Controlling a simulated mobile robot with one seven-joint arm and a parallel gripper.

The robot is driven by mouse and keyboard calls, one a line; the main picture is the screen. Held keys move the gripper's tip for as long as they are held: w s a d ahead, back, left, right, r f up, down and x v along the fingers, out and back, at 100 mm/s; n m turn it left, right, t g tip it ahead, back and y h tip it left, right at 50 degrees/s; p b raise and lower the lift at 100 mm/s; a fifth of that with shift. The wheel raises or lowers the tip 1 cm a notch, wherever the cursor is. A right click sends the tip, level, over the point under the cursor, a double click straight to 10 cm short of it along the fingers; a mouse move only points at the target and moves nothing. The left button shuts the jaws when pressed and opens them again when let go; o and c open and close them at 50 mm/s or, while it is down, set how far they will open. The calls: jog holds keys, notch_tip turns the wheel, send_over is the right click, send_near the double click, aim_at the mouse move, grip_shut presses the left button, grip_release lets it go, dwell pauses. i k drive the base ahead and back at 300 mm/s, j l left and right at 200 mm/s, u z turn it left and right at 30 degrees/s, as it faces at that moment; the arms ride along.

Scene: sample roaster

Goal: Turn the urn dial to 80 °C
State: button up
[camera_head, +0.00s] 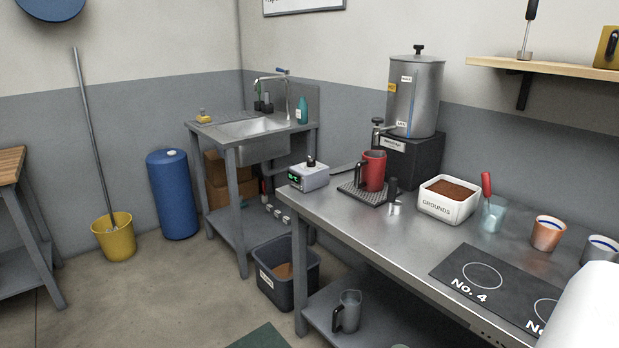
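The urn (416,97) is a tall steel cylinder with a lidded top and small labels, standing upright on a black block (412,160) at the back of the steel counter. A tap (377,133) sticks out at its lower left. A small grey box (303,178) with a green lit display (294,178) stands at the counter's left end. A black knob-like part (310,160) shows at its top. I cannot tell whether this is the urn dial, and the digits are too small to read. My gripper is not in view.
A red mug (372,171) stands on a dark drip tray (359,195) under the tap. A white grounds bin (447,207), a glass (493,215) with a red-handled tool and a copper cup (547,233) stand to the right. The counter's front middle (370,225) is clear.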

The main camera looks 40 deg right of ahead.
aim_at(311, 161)
jog(key=i+l, duration=0.3)
jog(key=i, duration=0.2)
jog(key=i+l+z, duration=0.15)
jog(key=z, duration=0.25)
jog(key=i+z, duration=0.4)
jog(key=l+z, duration=0.15)
jog(key=z, duration=0.8)
jog(key=i, duration=0.35)
